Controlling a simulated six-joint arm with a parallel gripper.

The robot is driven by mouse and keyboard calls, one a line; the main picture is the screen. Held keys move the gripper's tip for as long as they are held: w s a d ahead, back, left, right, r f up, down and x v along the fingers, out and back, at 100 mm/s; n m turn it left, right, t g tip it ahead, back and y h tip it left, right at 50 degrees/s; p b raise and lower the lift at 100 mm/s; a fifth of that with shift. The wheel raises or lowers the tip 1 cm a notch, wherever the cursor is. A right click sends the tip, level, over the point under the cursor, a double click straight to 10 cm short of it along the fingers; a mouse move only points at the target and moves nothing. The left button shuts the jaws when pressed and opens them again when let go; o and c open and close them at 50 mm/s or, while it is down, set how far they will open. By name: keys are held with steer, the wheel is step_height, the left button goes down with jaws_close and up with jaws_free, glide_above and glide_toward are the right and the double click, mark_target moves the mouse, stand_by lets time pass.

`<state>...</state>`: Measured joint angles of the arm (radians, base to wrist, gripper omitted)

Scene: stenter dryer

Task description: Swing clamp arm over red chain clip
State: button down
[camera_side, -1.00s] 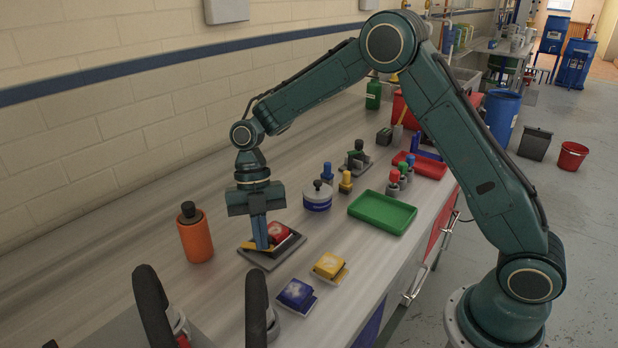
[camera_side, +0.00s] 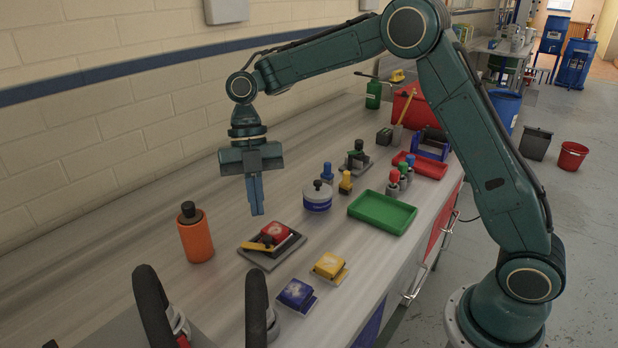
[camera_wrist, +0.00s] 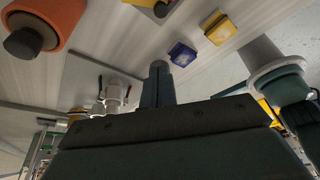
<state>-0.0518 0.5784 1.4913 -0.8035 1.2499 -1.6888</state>
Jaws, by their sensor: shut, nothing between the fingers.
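The red chain clip (camera_side: 275,230) sits on a dark square plate (camera_side: 275,261) on the bench in the side view. The yellow clamp arm (camera_side: 256,246) lies along the clip's front left side. Its right end meets the clip's near edge, and I cannot tell whether it overlaps the clip. The clip's top face is mostly uncovered. My gripper (camera_side: 257,212) is shut and empty, pointing down, above and slightly left of the plate, clear of clip and arm. In the wrist view my shut fingers (camera_wrist: 158,80) show at the centre.
An orange bottle (camera_side: 196,240) stands left of the plate. A yellow clip (camera_side: 329,265) and a blue clip (camera_side: 296,294) lie in front right. A white and blue pot (camera_side: 317,198) and a green tray (camera_side: 382,212) are behind right. Black curved handles (camera_side: 150,300) rise in the foreground.

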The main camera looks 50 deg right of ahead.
steer(key=shift+w+d+r, duration=0.15)
steer(key=shift+d+r, duration=0.05)
steer(key=shift+r, duration=0.45)
steer(key=s+d+r+m+t, duration=0.4)
steer(key=s+r+m, duration=0.75)
steer(key=m, duration=0.25)
steer(key=s+d+f+m+t+h, duration=0.1)
steer(key=s+d+m+t, duration=0.1)
steer(key=s+m, duration=0.5)
steer(key=s+d+f+m+t+h, duration=0.1)
steer(key=s+d+f+m+t, duration=0.1)
steer(key=s+d+m, duration=0.2)
steer(key=s+m, duration=0.3)
steer(key=s, duration=0.1)
steer(key=shift+d+t, duration=0.4)
